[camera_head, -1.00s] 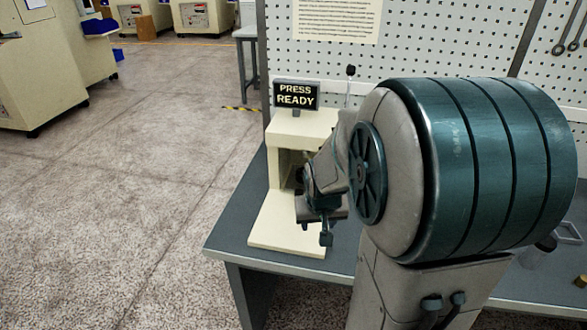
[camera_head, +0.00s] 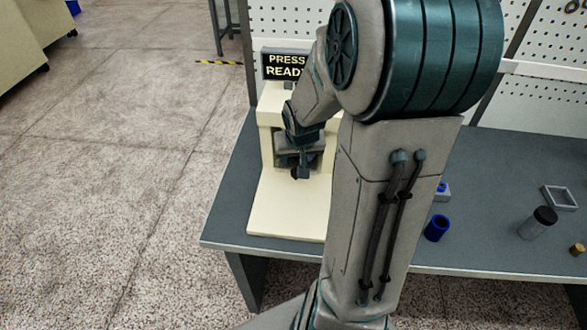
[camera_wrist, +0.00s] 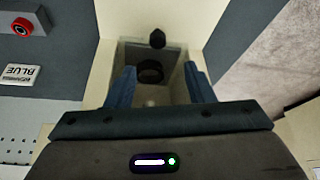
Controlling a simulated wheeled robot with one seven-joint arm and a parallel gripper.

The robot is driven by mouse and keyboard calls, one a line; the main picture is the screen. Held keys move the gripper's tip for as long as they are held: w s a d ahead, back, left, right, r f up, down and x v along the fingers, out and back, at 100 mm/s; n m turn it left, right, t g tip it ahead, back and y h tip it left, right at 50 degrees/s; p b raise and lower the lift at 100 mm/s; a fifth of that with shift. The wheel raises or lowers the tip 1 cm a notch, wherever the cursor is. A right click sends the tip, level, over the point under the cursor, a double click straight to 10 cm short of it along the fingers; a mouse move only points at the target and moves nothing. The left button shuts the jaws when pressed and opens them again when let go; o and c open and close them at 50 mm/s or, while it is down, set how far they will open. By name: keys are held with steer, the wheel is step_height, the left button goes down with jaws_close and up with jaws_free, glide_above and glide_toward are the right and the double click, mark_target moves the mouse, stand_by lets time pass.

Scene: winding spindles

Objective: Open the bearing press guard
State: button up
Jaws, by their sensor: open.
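The cream bearing press (camera_head: 285,205) stands at the left end of the bench, under a black "PRESS READY" sign (camera_head: 286,65). In the wrist view its open front shows a squarish recess with a dark ring (camera_wrist: 149,71) inside and a small black knob (camera_wrist: 157,39) at the mouth. What looks like a see-through guard pane (camera_wrist: 125,52) covers the recess; its edges are faint. My gripper (camera_wrist: 159,69) is open, its two blue fingers on either side of the recess, with nothing between them. In the head view my gripper (camera_head: 302,172) is at the press front, partly hiding the recess.
My arm crosses the bench (camera_head: 235,190) to the right of the press. A pegboard (camera_head: 285,25) rises behind.

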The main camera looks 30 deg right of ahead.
mark_target(296, 170)
steer(key=b+x, duration=0.1)
steer(key=x, duration=0.2)
steer(key=b+x, duration=0.1)
steer(key=x, duration=0.3)
steer(key=b+x, duration=0.1)
steer(key=x, duration=0.3)
steer(key=shift+d+f+b, duration=0.15)
steer(key=shift+d+b, duration=0.15)
steer(key=shift+b, duration=0.05)
jaws_close()
